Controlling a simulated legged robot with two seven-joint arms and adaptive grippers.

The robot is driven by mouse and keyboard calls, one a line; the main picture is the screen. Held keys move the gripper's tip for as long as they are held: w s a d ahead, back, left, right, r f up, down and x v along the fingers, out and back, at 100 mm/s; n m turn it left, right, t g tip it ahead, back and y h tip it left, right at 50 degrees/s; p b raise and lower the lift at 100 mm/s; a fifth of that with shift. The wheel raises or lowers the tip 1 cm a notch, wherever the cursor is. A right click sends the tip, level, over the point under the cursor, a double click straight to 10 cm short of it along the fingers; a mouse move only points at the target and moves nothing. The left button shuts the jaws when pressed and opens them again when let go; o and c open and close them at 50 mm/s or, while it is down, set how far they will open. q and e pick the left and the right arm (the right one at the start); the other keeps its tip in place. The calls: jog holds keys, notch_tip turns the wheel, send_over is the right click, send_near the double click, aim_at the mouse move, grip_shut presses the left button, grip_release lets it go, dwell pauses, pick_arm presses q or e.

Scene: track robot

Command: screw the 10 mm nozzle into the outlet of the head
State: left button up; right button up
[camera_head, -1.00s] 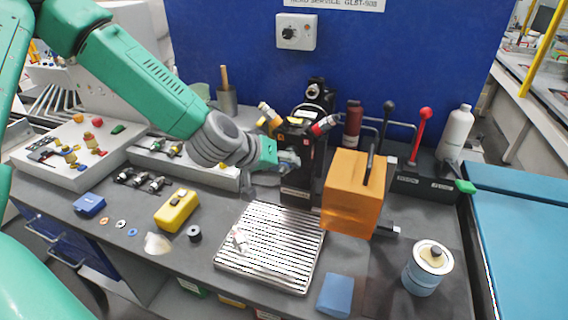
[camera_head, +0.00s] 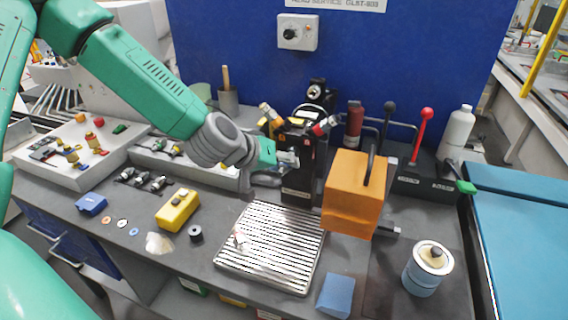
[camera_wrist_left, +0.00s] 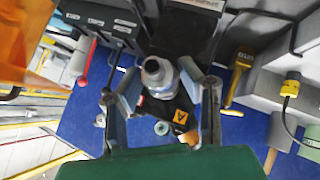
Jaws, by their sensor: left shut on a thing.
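The black head (camera_head: 302,160) stands upright at the back of the bench, with yellow and red fittings at its top. My left gripper (camera_head: 285,160) reaches in from the left and is at the head's front left side. In the left wrist view its two fingers (camera_wrist_left: 166,88) are closed around a grey cylindrical part (camera_wrist_left: 157,73), which appears to be the nozzle. A dark part with a yellow "A" label (camera_wrist_left: 181,116) shows just beyond it. The outlet is hidden by the gripper, and I cannot tell whether threads are engaged. My right gripper is not in view.
A ribbed metal tray (camera_head: 270,250) lies in front of the head. An orange box (camera_head: 353,195) stands close to its right. A yellow box (camera_head: 177,209) and small rings lie at the left. A red-knobbed lever (camera_head: 424,130) is at the back right.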

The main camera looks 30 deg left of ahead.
pick_arm(q)
jog(key=shift+w+a, duration=0.1)
jog(key=shift+w, duration=0.3)
jog(key=shift+w, duration=0.2)
jog(key=o, duration=1.3)
jog(key=shift+c, duration=0.2)
jog(key=v, duration=1.2)
jog(key=shift+a+f, duration=0.1)
jog(key=shift+f, duration=0.05)
